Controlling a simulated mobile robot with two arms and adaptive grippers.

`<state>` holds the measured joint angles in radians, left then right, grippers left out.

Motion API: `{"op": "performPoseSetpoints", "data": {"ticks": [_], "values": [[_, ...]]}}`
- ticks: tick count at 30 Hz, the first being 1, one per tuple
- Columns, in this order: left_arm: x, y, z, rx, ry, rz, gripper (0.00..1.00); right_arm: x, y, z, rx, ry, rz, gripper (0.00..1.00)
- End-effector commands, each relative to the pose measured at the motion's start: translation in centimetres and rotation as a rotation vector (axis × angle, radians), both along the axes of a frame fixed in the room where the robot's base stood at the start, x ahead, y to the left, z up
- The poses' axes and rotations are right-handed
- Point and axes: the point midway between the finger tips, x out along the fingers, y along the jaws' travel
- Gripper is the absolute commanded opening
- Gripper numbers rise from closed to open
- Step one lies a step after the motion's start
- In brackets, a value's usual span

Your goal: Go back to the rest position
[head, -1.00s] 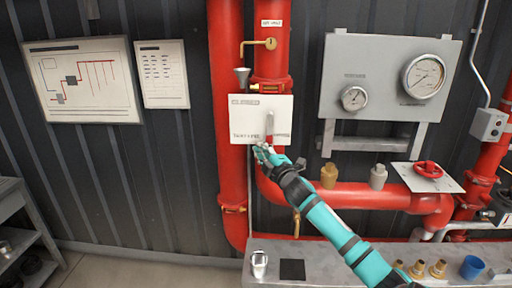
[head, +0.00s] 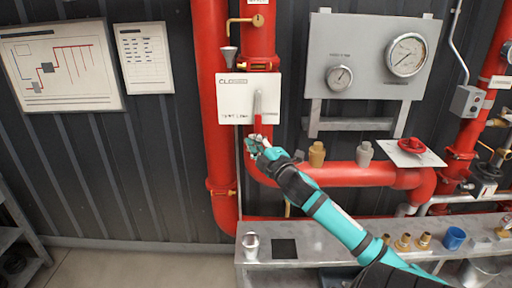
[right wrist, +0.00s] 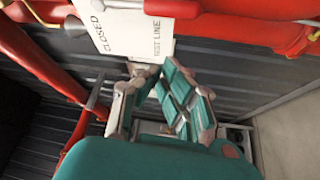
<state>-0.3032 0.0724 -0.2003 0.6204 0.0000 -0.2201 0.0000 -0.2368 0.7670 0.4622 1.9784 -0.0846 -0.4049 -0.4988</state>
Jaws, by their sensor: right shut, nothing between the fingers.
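My right gripper (head: 254,147) is at the end of the teal arm, just below the white valve plate (head: 232,100). Its fingers look closed together and hold nothing. A lever with a red lower end (head: 257,112) stands upright on the plate, just above the gripper. In the right wrist view my gripper's teal fingers (right wrist: 160,88) are in front of the plate (right wrist: 128,40), which reads CLOSED and TEST LINE. A small gap between fingertips and plate cannot be judged. My left gripper is out of view.
Red pipes (head: 212,100) run behind and beside the gripper. A gauge panel (head: 330,50) hangs at right. Below it is a grey bench (head: 330,240) with brass fittings (head: 403,243) and a blue cup (head: 454,238). Shelving (head: 22,232) stands at left; floor between is clear.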

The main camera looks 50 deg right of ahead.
Motion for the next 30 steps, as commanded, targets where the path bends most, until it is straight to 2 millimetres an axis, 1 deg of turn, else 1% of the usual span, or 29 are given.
{"op": "performPoseSetpoints", "data": {"ticks": [1,3,10,12,14,17,18,20,21,23,24,26,27,29,30], "values": [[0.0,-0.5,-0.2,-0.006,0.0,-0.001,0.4,-0.4,0.1,-0.1,0.0,0.0,0.0,0.0],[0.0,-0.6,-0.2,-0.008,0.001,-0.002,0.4,-0.7,0.3,0.0,0.0,0.001,0.0,0.0],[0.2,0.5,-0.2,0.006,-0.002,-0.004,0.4,-0.8,0.3,0.0,0.0,0.001,-0.001,0.0],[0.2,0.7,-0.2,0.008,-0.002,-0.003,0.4,-0.8,0.1,-0.6,0.011,0.008,-0.004,0.0],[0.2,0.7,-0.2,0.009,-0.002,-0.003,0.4,-0.7,-0.3,-2.1,0.035,0.025,-0.011,0.0],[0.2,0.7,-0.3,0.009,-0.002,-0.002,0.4,-0.6,-1.4,-6.8,0.113,0.079,-0.033,0.0],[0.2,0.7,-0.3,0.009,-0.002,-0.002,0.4,-0.6,-1.8,-9.4,0.156,0.109,-0.047,0.0],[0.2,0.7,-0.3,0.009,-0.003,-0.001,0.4,-0.9,-2.4,-13.9,0.227,0.159,-0.068,0.0],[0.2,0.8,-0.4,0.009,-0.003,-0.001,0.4,-1.3,-2.5,-17.1,0.275,0.194,-0.083,0.0],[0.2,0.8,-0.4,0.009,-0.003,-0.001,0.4,-2.0,-2.5,-21.7,0.346,0.244,-0.105,0.0],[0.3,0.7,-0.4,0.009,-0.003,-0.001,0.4,-2.6,-2.3,-24.7,0.391,0.279,-0.118,0.0],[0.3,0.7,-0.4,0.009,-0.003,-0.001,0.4,-3.7,-1.8,-29.2,0.458,0.329,-0.141,0.0],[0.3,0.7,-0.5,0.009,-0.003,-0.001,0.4,-4.5,-1.3,-32.1,0.501,0.363,-0.157,0.0],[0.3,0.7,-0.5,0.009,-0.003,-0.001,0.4,-6.0,-0.3,-36.4,0.565,0.415,-0.179,0.0],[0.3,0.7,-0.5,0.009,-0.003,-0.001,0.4,-7.0,0.5,-39.2,0.606,0.448,-0.194,0.0]]}}
